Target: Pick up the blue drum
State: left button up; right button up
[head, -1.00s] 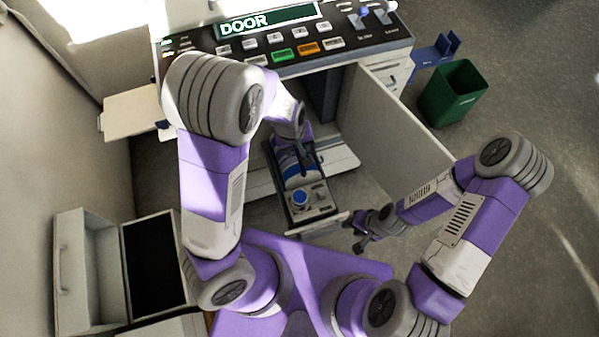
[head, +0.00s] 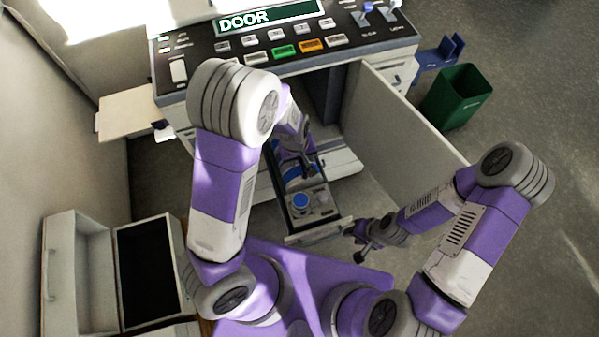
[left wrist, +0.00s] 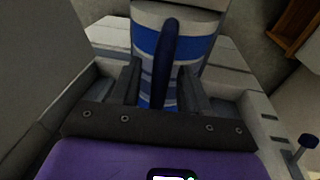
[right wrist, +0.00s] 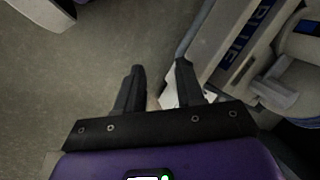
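The blue drum (left wrist: 146,45) is a cylinder with blue and white bands and a dark blue upright handle (left wrist: 168,55), seen in the left wrist view. In the head view only a bit of blue drum (head: 291,172) shows beside my left gripper (head: 309,170), which hides the rest. My left gripper's fingers (left wrist: 160,85) are apart, with the handle in line between them. I cannot tell whether they touch it. My right gripper (head: 361,251) is to the right of the drawer; its fingers (right wrist: 160,85) are open and empty.
The pulled-out drawer (head: 318,233) also holds a small round blue-topped piece (head: 300,201). An open door panel (head: 400,120) stands to the right. A button console (head: 290,42) is above. A green bin (head: 455,97) stands on the floor at right.

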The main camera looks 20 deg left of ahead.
pick_arm(q)
grip_shut()
dwell(1.2)
